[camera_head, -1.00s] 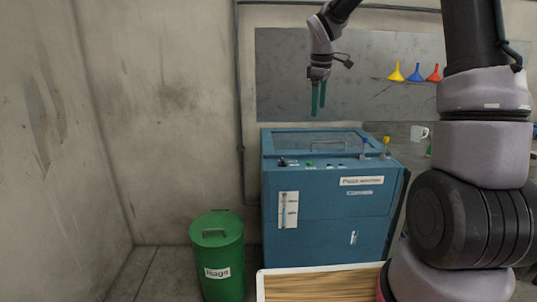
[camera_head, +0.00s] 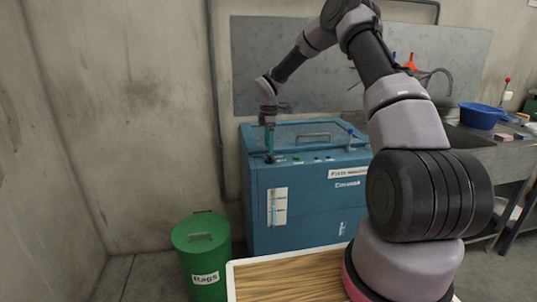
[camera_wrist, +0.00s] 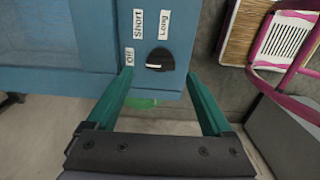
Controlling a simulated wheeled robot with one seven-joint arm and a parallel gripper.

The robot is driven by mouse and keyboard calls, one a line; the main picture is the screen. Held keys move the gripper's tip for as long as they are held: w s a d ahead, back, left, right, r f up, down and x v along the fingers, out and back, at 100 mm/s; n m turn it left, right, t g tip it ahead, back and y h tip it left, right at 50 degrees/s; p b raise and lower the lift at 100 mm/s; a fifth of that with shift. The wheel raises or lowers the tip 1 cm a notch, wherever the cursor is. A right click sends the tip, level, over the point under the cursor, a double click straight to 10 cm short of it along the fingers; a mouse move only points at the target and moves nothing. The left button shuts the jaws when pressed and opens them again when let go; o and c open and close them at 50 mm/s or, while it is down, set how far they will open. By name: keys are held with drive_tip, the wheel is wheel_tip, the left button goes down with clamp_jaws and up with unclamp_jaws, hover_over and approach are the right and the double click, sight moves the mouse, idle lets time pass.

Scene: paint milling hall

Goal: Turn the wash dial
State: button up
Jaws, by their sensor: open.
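The wash dial (camera_wrist: 159,60) is a black round knob with a white pointer line, on the blue washing machine (camera_head: 310,195). In the wrist view it sits near the machine's edge, with labels "Off", "Short" and "Long" beside it. The white line lies roughly level across the picture. My gripper (camera_wrist: 157,80) has two green fingers, spread open and empty, with the dial ahead between their tips. I cannot tell whether they touch it. In the head view my gripper (camera_head: 269,148) points down at the left front of the machine's top; the dial is hidden there.
A green "Rags" bin (camera_head: 202,262) stands left of the machine. A wooden-topped tray (camera_head: 285,280) is in front. A sink counter (camera_head: 485,155) with a blue basin (camera_head: 481,116) is at the right. The machine's lid (camera_head: 307,134) is shut, with a handle behind the panel.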

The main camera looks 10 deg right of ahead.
sight(269, 158)
drive_tip(key=shift+f, duration=2.1)
clamp_jaws()
